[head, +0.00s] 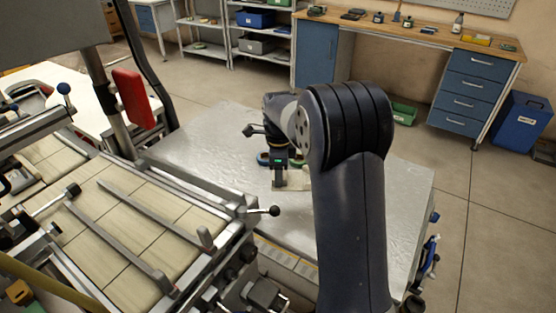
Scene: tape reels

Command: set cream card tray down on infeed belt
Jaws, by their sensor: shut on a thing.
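My gripper (279,184) points down over the grey metal table, partly hidden by my own dark arm. It is shut on the cream card tray (298,181), of which only a small pale part shows beside the jaws. I cannot tell whether the tray touches the table. Bits of blue and green, perhaps reels, show behind the gripper. The infeed belt (127,232), with pale slats and metal guide rails, lies to the left of the gripper, apart from the tray. No tray shows on its visible part.
The metal table (210,140) is mostly clear around the gripper. A knobbed lever (272,211) sticks out from the belt frame towards the table. A red panel (133,97) on a post stands behind the belt. A workbench (420,38) and shelves stand at the back.

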